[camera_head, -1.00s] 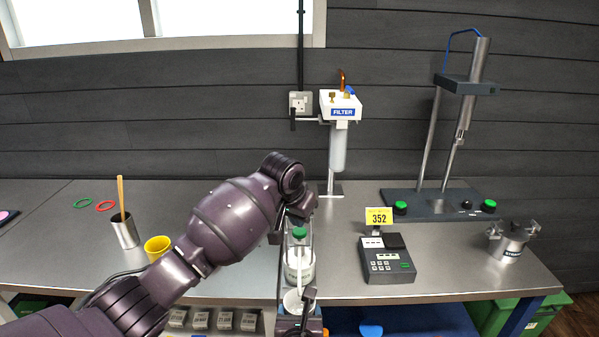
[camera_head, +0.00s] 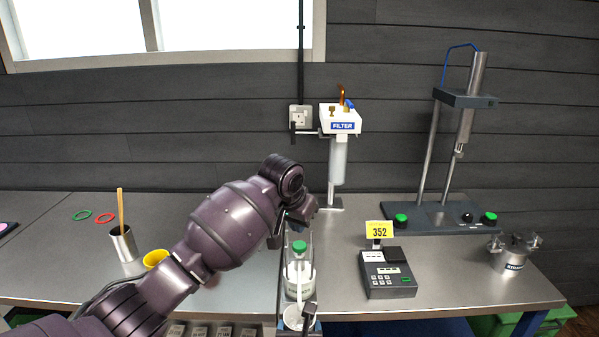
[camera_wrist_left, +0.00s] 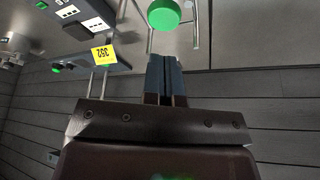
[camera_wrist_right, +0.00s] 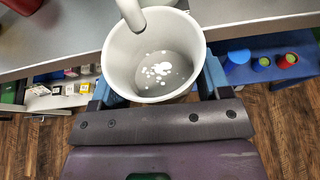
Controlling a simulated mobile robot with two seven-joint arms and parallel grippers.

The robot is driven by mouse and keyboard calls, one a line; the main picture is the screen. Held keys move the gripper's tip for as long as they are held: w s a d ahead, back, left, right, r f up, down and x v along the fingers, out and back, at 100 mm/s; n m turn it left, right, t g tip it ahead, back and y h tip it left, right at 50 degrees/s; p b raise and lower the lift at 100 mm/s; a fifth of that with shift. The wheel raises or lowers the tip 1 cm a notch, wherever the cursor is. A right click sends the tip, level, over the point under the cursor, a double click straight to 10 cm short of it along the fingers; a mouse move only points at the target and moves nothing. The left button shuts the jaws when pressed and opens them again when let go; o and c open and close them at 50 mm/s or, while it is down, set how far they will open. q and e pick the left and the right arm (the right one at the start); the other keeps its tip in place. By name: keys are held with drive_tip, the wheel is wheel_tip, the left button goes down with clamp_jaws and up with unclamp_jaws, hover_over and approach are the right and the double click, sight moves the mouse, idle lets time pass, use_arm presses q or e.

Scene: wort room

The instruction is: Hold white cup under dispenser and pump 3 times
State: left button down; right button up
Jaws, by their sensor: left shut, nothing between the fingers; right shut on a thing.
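The green top also shows in the left wrist view (camera_wrist_left: 163,14). My left gripper (camera_head: 297,222) is shut and empty, just above the green top. Whether it touches is hard to tell. The white cup (camera_head: 292,317) is low in front of the dispenser, partly hidden in the head view. My right gripper (camera_wrist_right: 157,88) is shut on the cup. In the right wrist view, the spout (camera_wrist_right: 130,12) is over the cup's rim and white specks lie inside the cup.
A meter with a yellow 352 sign (camera_head: 379,232) stands right of the dispenser, and a filter unit (camera_head: 341,126) behind it. The bench front edge is close to the cup.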

use_arm(q)
drive_tip(key=shift+r, duration=1.85)
use_arm(e)
drive_tip(key=shift+s, duration=0.15)
use_arm(q)
drive_tip(key=shift+r+p, duration=0.65)
drive_tip(key=shift+p, duration=0.25)
use_arm(e)
drive_tip(key=s, duration=0.8)
drive_tip(key=shift+s, duration=0.35)
